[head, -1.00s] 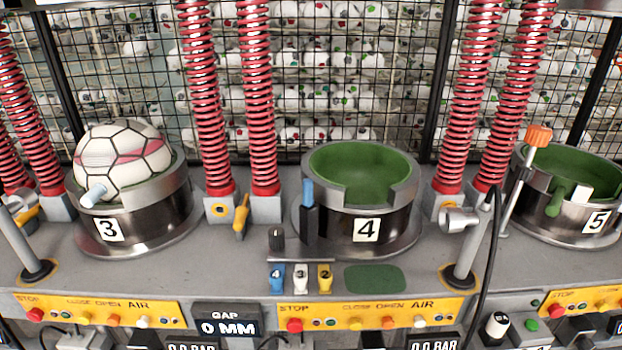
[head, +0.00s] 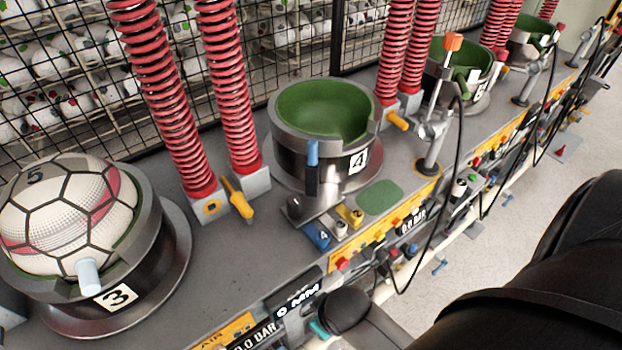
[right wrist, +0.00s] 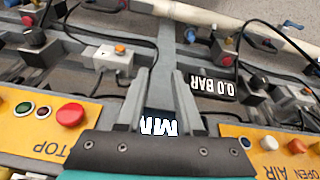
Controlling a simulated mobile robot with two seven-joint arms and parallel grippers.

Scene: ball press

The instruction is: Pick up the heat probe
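I cannot tell for certain which item is the heat probe. One candidate is a slim rod with an orange cap (head: 452,42), leaning by the post right of press 4, with a black cable beside it. Another is a blue-topped black handle (head: 312,165) standing upright at the front of press 4 (head: 320,125). My right gripper (right wrist: 161,78) is open, its two fingers apart with nothing between them, above the gap display (right wrist: 160,126). In the head view my dark right arm (head: 540,280) fills the lower right; its fingertips do not show clearly. My left gripper is out of view.
A ball (head: 70,215) sits in press 3 (head: 160,255) at the left. Red springs (head: 165,95) and a wire cage stand behind. Yellow button panels (head: 385,225) line the bench front. A black cable (head: 455,190) hangs right of press 4. Grey floor is open at right.

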